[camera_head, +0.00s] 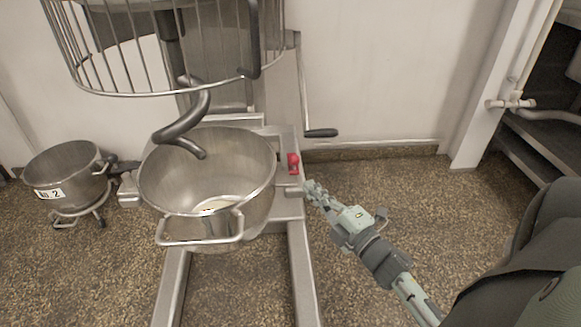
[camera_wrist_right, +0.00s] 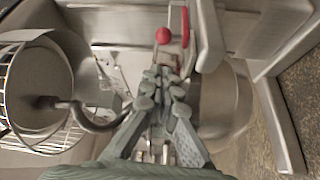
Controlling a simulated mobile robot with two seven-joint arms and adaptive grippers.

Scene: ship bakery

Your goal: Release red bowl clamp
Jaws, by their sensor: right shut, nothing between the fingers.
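The red bowl clamp (camera_head: 293,164) sits on the mixer frame at the right side of the steel mixing bowl (camera_head: 160,190). In the right wrist view the clamp shows as a red ball (camera_wrist_right: 163,36) and a red bar (camera_wrist_right: 185,27) just beyond my fingertips. My right gripper (camera_head: 312,188) is shut and empty, just below and to the right of the clamp. In the right wrist view my right gripper (camera_wrist_right: 162,80) points toward the clamp; I cannot tell whether it touches. My left gripper is not in view.
A dough hook (camera_head: 185,122) hangs over the bowl beneath a wire guard (camera_head: 88,60). A crank handle (camera_head: 321,133) juts out above the clamp. A second bowl (camera_head: 75,170) stands at the left. The floor on the right is clear up to a dark rack (camera_head: 525,165).

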